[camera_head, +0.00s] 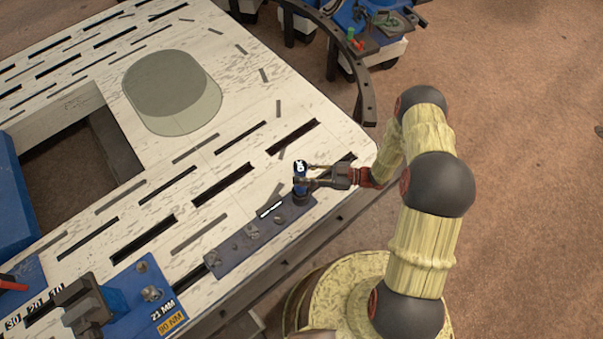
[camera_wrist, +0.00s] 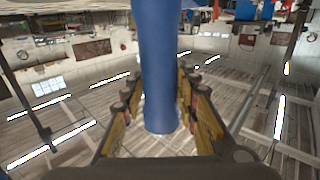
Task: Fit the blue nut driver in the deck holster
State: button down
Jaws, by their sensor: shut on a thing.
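The blue nut driver (camera_head: 300,171) stands roughly upright in the head view, with a white mark on its top. My gripper (camera_head: 303,182) reaches in from the right and is shut on it. In the wrist view the blue shaft of the nut driver (camera_wrist: 161,70) runs between the two fingers of my gripper (camera_wrist: 158,110). A dark round piece (camera_head: 302,196) shows right under the driver, at the right end of a grey-blue strip (camera_head: 235,247) on the deck. I cannot tell whether this is the holster or the driver's lower end, nor whether the driver is seated.
The pale slotted deck (camera_head: 120,215) has a grey-green cap-shaped thing (camera_head: 170,90) at the back. Several bolt heads lie along the strip. A blue block marked 21 MM (camera_head: 140,300) stands front left. A large opening (camera_head: 75,165) cuts the deck at left.

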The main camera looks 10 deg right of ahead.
jog(key=shift+f+b, duration=2.05)
jog(key=shift+f, duration=0.65)
jog(key=c, duration=1.3)
grip_release()
jog(key=shift+f, duration=0.15)
jog(key=s+d, duration=0.1)
jog(key=d, duration=1.1)
jog(key=shift+s, duration=0.4)
